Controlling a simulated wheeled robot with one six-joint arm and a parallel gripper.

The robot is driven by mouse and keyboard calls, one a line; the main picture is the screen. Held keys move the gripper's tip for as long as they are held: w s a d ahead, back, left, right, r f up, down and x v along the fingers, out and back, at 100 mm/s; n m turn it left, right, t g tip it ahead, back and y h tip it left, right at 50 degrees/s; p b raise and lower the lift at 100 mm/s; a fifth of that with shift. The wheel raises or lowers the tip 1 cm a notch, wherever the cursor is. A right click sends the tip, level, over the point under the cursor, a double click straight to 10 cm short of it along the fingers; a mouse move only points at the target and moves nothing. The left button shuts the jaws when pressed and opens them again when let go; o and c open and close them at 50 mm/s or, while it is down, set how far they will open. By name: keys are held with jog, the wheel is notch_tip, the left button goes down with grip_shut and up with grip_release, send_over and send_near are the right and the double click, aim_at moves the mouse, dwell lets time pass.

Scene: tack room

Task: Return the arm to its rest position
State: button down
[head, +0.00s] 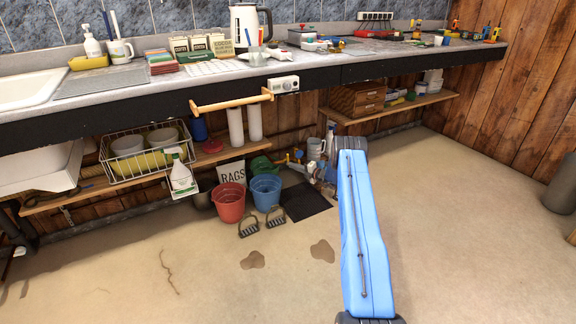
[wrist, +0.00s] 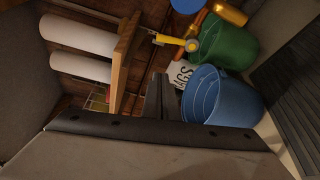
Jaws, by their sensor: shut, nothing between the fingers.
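My gripper (wrist: 160,78) shows in the wrist view as two dark fingers close together, shut and empty. Beyond them are the blue bucket (wrist: 230,97) and part of the rags sign (wrist: 180,75). In the head view my arm's blue link reaches from the bottom edge toward the space under the counter. My gripper cannot be made out there, past the link's dark far end.
The counter (head: 310,75) overhangs a low shelf (head: 400,106) at right. A wooden rail (head: 232,103) juts from its front. A red bucket (head: 229,203), blue bucket (head: 265,192), stirrups (head: 248,226) and black mat (head: 304,201) occupy the floor.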

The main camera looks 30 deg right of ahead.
jog(key=s+a+r+n+g+y, duration=0.1)
jog(key=s+a+r+n+g, duration=0.2)
jog(key=a+r, duration=0.4)
jog(key=s+a+r+n+y, duration=0.1)
jog(key=s+a+r+n, duration=0.1)
jog(key=a+r+n, duration=0.5)
jog(key=s+a+r+n+g+y, duration=0.1)
jog(key=s+a+r+n+g, duration=0.2)
jog(key=r, duration=0.6)
jog(key=s+a+r+n+g, duration=0.4)
jog(key=s+a+r+n, duration=0.7)
jog(key=s+a+r, duration=0.6)
jog(key=s+a+r+n+g+h, duration=0.15)
jog(key=s+n, duration=0.25)
jog(key=s, duration=0.5)
jog(key=s+a+r+n+h, duration=0.2)
jog(key=s+a+n, duration=0.1)
jog(key=s, duration=0.6)
jog(key=s+a+r+n+g+h, duration=0.15)
jog(key=s+n, duration=0.25)
jog(key=s, duration=0.5)
jog(key=s+d+f+n+t+h, duration=0.1)
jog(key=s+n, duration=0.5)
jog(key=s, duration=0.6)
jog(key=s+d+f+n+t+h, duration=0.1)
jog(key=s+n+h, duration=0.3)
jog(key=s, duration=0.8)
jog(key=shift+s+d+f+n, duration=0.3)
jog(key=shift+d+f+n, duration=0.4)
jog(key=shift+d+n, duration=0.25)
